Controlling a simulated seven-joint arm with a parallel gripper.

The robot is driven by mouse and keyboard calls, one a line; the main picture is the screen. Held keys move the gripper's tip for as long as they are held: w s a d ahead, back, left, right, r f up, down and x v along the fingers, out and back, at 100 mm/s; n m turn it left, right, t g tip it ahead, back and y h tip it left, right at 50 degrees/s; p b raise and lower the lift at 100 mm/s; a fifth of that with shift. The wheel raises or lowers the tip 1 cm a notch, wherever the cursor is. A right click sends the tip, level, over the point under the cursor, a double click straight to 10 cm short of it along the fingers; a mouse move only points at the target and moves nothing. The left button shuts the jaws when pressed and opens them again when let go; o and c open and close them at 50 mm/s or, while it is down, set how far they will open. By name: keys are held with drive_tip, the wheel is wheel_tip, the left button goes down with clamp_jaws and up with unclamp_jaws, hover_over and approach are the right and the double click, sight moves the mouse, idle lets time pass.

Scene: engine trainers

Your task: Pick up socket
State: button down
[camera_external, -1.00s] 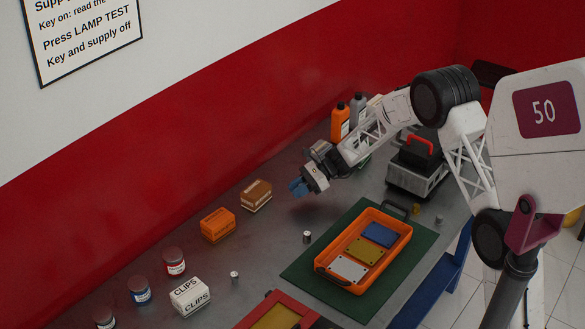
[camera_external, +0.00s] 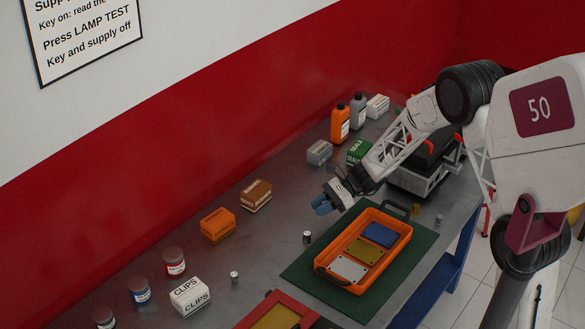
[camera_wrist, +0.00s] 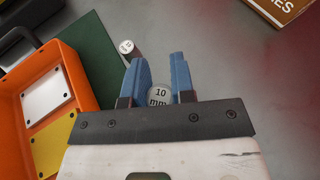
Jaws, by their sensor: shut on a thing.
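My gripper (camera_external: 322,204) hangs above the bench, just left of the orange tray's far end. In the wrist view, the blue fingers of my gripper (camera_wrist: 158,60) are shut on a round grey socket (camera_wrist: 160,96) marked "10 mm", partly hidden by the fingers and gripper body. The held socket cannot be made out in the external view. Another small socket (camera_wrist: 126,47) stands on the bench beyond the fingers. In the external view, one upright metal socket (camera_external: 307,237) stands left of the tray and another (camera_external: 234,277) stands near the clips box.
An orange tray (camera_external: 318,269) with coloured plates sits on a green mat (camera_external: 300,278). Boxes, including a brown one (camera_external: 256,196) and an orange one (camera_external: 217,225), line the wall side. Bottles (camera_external: 340,122) stand at the back.

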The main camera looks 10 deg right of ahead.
idle(0.7)
wheel_tip(320, 180, up, 5)
hover_over(298, 219)
drive_tip(key=shift+s+r, duration=0.1)
drive_tip(key=shift+r, duration=0.05)
drive_tip(key=shift+f, duration=3.1)
drive_tip(key=shift+f, duration=0.15)
drive_tip(key=shift+f, duration=1.75)
drive_tip(key=shift+f, duration=0.1)
